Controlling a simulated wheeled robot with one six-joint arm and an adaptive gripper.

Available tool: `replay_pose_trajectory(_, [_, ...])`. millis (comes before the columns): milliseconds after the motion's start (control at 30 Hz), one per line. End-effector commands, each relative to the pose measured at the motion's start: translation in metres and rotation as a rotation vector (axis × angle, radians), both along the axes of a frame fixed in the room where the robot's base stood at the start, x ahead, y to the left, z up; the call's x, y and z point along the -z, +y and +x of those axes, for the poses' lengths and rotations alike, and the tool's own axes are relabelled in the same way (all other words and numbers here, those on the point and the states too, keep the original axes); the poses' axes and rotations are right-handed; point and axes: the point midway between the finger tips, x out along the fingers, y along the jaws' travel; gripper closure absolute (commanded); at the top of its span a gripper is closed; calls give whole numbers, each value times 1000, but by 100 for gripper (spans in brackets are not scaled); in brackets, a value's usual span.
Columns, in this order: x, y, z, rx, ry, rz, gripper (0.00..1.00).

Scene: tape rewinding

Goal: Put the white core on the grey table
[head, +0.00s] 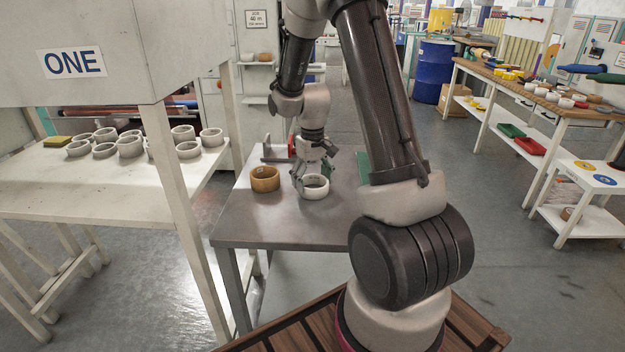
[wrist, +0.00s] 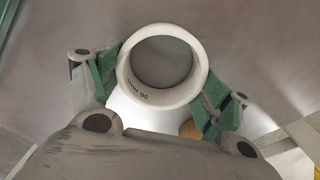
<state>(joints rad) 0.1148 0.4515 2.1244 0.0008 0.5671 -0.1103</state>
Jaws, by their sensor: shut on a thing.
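The white core (head: 315,188) is a short, wide ring at the grey table (head: 240,221), near its front middle. It stands upright with its opening up. My gripper (head: 313,178) is over it from behind. In the wrist view the white core (wrist: 163,97) sits between the green finger pads of my gripper (wrist: 160,92), which press on its outer wall at both sides. Dark print shows on its inner wall. Whether its base touches the table or hangs slightly above cannot be told.
A tan core (head: 265,179) stands just left on the grey table. A white table (head: 60,190) at the left holds several white cores (head: 130,146). A wooden bench (head: 520,92) with tools and rolls is at the right. The grey table's front left is clear.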

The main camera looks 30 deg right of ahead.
Motion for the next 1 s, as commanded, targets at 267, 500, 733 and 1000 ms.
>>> replay_pose_trajectory(267, [1,0,0,0,-1,0,44])
replay_pose_trajectory(500, [2,0,1,0,-2,0,1])
replay_pose_trajectory(733, [2,0,1,0,-1,0,1])
replay_pose_trajectory(1000, [-23,0,2,0,-6,-1,1])
